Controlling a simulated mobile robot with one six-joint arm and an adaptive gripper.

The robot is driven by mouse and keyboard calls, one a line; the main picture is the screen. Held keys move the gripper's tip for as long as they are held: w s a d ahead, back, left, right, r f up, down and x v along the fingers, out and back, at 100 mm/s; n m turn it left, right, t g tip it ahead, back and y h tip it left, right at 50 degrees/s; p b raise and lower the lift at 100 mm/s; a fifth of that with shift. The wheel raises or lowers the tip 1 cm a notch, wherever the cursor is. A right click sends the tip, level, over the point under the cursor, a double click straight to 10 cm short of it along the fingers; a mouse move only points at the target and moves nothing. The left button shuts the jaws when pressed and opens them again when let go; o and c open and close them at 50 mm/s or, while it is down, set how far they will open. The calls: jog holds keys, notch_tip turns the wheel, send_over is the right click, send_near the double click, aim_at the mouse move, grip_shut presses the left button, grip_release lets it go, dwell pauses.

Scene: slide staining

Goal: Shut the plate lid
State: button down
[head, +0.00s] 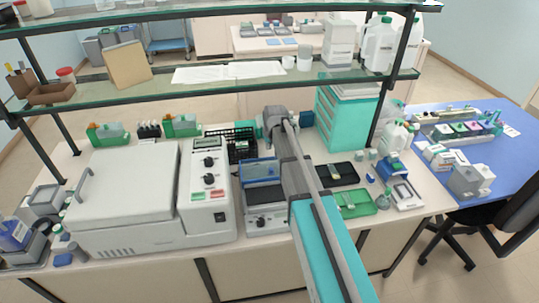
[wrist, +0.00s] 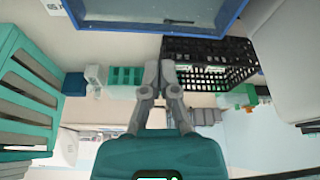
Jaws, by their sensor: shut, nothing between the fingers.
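The plate (head: 264,194) is a small grey unit with a front panel in the middle of the bench. Its blue-framed clear lid (head: 260,170) is raised at the back, tilted up. In the wrist view the lid (wrist: 160,25) fills the top edge. My gripper (wrist: 167,64) is shut and empty, its fingertips together a little short of the lid and apart from it in the picture. In the head view my arm crosses just right of the plate and hides part of its right side; the fingertips are not clear there.
A black basket (head: 241,151) stands behind the plate, close to my fingers in the wrist view. A large white machine with a control panel (head: 208,180) is at left. A teal drawer cabinet (head: 336,120) stands behind at right. Glass shelves (head: 220,77) span the back.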

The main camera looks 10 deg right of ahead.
aim_at(266, 162)
jog(key=shift+b+x, duration=4.7)
jog(key=shift+x, duration=0.35)
jog(key=shift+s+d+r, duration=0.1)
jog(key=shift+s+d, duration=0.05)
jog(key=shift+s, duration=0.9)
jog(key=shift+s+d+r, duration=0.1)
jog(key=shift+s+d, duration=0.05)
jog(key=shift+s, duration=0.9)
jog(key=s, duration=1.3)
jog(key=shift+s, duration=0.3)
